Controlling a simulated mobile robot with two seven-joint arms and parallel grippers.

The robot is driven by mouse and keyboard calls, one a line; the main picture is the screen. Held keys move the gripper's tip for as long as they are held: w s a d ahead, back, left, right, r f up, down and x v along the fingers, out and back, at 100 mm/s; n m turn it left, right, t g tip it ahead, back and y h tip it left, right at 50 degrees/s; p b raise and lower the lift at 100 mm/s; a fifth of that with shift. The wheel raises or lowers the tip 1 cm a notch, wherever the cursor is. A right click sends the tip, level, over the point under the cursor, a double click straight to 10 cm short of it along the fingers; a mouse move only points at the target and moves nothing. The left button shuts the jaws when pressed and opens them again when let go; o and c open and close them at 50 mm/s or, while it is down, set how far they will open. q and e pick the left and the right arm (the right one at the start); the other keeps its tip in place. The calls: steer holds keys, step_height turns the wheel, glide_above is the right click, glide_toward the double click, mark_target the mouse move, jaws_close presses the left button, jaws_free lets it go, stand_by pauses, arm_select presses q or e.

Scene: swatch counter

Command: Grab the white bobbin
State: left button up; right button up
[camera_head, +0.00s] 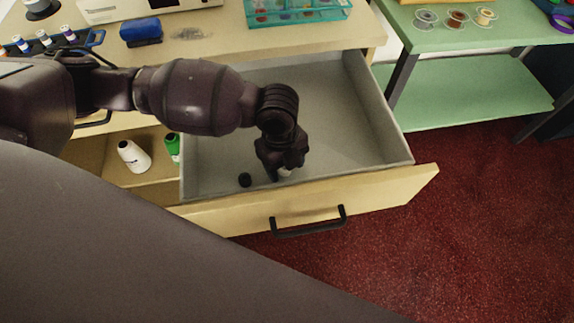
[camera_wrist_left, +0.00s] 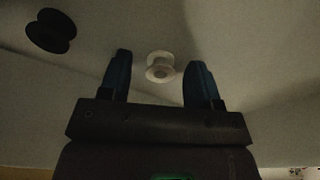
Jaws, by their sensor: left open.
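The white bobbin (camera_wrist_left: 160,67) lies on the floor of the open drawer (camera_head: 378,108). In the left wrist view it sits between and a little beyond the fingertips of my left gripper (camera_wrist_left: 159,62), apart from both fingers. The left gripper is open and empty. In the head view the left gripper (camera_head: 281,174) reaches down into the drawer near its front wall, and only a small part of the white bobbin (camera_head: 285,172) shows beside it. My right gripper is in neither view.
A black bobbin (camera_head: 245,180) lies in the drawer to the left; it also shows in the left wrist view (camera_wrist_left: 51,31). The drawer front (camera_head: 400,187) with its black handle is close. White (camera_head: 133,156) and green (camera_head: 173,147) thread cones stand left of the drawer. The drawer's right side is empty.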

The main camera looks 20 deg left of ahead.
arm_select(q)
steer(key=shift+c, duration=0.7)
steer(key=c, duration=0.7)
steer(key=shift+c, duration=0.7)
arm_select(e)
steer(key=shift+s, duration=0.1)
